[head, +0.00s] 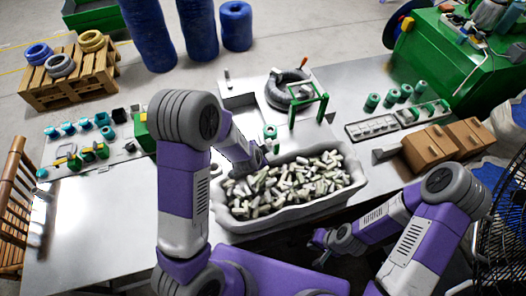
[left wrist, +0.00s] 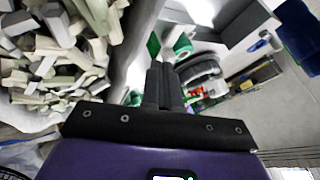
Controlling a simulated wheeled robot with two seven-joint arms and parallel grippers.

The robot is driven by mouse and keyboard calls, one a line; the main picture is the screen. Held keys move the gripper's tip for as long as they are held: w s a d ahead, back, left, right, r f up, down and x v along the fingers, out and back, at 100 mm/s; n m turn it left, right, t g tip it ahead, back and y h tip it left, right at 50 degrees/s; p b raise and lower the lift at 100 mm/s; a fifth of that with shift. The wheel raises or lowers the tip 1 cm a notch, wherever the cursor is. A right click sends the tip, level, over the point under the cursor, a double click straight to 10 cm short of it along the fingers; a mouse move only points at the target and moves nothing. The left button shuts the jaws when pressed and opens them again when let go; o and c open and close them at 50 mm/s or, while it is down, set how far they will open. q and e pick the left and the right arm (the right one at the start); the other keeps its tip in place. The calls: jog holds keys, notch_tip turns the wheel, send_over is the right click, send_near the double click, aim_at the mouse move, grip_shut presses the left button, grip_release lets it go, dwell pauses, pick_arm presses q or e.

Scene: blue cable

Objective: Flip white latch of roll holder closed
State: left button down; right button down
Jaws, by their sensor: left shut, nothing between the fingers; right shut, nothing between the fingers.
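The roll holder seems to be the grey metal stand (head: 240,95) at the back middle of the table, with a black coil (head: 290,88) and a green frame (head: 308,103) beside it. The coil (left wrist: 198,68) also shows beyond my fingers in the left wrist view. I cannot make out the white latch for certain. My left gripper (left wrist: 163,68) is shut and empty, pointing toward a green-and-white roll (left wrist: 182,48); in the head view my arm mostly hides it. My right gripper (head: 319,239) is low in front of the table, shut and empty.
A grey tub (head: 235,217) full of pale pieces stands close to the left gripper.

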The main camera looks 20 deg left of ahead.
aim_at(267, 143)
pick_arm(q)
jog(key=b+x, duration=0.1)
jog(key=x, duration=0.9)
